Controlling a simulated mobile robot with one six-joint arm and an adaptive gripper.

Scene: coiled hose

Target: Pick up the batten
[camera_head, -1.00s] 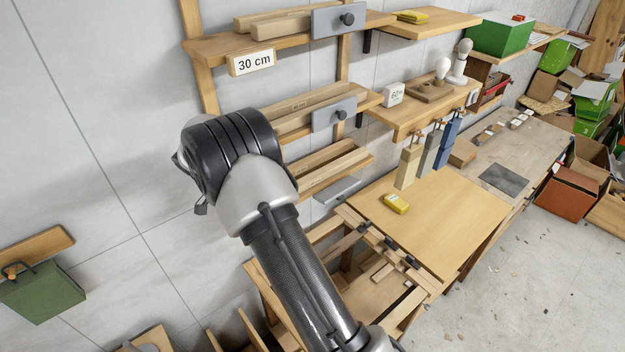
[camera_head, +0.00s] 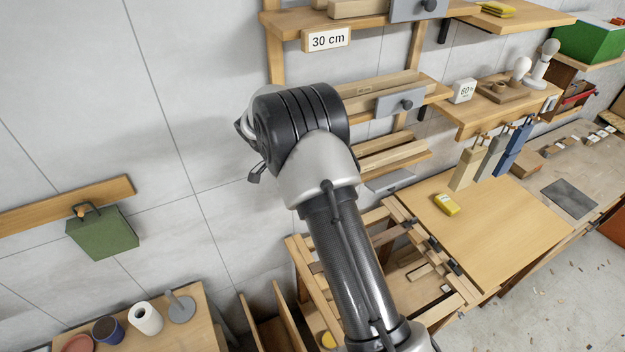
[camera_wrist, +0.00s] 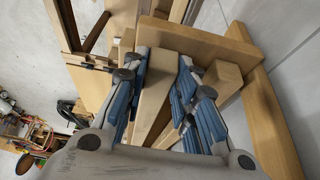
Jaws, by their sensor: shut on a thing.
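In the wrist view, a pale wooden batten (camera_wrist: 154,92) runs between the two blue-padded fingers of my gripper (camera_wrist: 160,100). The gripper is shut on it, with one finger on each side. The batten's far end lies near a wooden board (camera_wrist: 215,44). In the head view my gripper is hidden behind my arm. More battens show there on the middle shelf (camera_head: 378,88) and the lower shelf (camera_head: 392,152), right of my arm.
Another wooden piece (camera_wrist: 224,76) lies close beside the right finger. A grey plate with a black knob (camera_head: 401,102) stands at the middle shelf's front. A sign reading "30 cm" (camera_head: 326,40) hangs above my arm. A workbench (camera_head: 500,215) extends right. Open wall lies left.

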